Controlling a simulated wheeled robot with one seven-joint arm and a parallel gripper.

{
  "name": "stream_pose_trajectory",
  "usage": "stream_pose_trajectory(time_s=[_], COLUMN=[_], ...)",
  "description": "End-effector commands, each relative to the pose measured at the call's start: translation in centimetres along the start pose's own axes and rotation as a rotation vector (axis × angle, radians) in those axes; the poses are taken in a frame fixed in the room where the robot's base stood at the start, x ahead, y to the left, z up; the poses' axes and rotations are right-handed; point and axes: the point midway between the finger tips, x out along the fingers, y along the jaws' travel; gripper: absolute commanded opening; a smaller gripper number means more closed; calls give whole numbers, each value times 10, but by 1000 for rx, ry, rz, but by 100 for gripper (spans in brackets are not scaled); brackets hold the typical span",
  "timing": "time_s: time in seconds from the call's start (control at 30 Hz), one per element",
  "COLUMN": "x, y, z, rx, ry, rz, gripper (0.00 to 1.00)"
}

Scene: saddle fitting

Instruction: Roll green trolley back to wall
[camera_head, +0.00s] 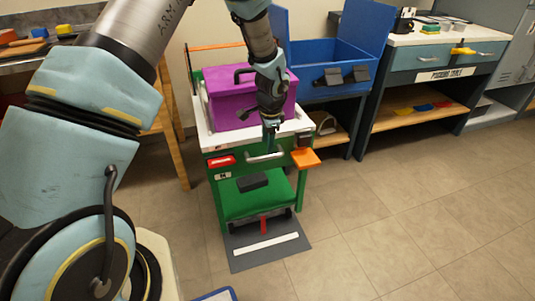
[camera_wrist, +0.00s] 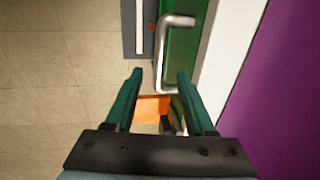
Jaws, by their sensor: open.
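The green trolley (camera_head: 232,205) stands on the tiled floor, with a white top, a green lower shelf and a metal bar handle (camera_head: 265,156) on its front. A purple box (camera_head: 231,110) with a dark handle sits on its top. My gripper (camera_head: 270,140) is just above the handle, pointing down. In the wrist view my gripper (camera_wrist: 158,82) is open, and the handle (camera_wrist: 176,22) lies ahead between and beyond the fingertips. I cannot tell whether either finger touches it. An orange tab (camera_head: 305,158) sticks out at the trolley's front right corner.
A grey floor mat (camera_head: 290,248) with a white stripe lies in front of the trolley. A blue open bin (camera_head: 330,62) on a stand is behind right, and a workbench (camera_head: 445,40) with drawers stands further right. The floor at right is clear.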

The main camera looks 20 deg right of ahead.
Motion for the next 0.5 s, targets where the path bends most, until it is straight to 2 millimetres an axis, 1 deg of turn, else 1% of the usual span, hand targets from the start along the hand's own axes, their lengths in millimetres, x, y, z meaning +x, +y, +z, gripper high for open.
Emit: stream_pose_trajectory(time_s=[0.03, 0.2, 0.3, 0.5], x=[11, 38, 49, 58], y=[1, 0, 0, 0], z=[1, 1, 1, 1], rx=[0, -1, -2, -2], ry=[-3, -3, -1, -1], rz=[3, 2, 1, 0], gripper=[55, 55, 55, 55])
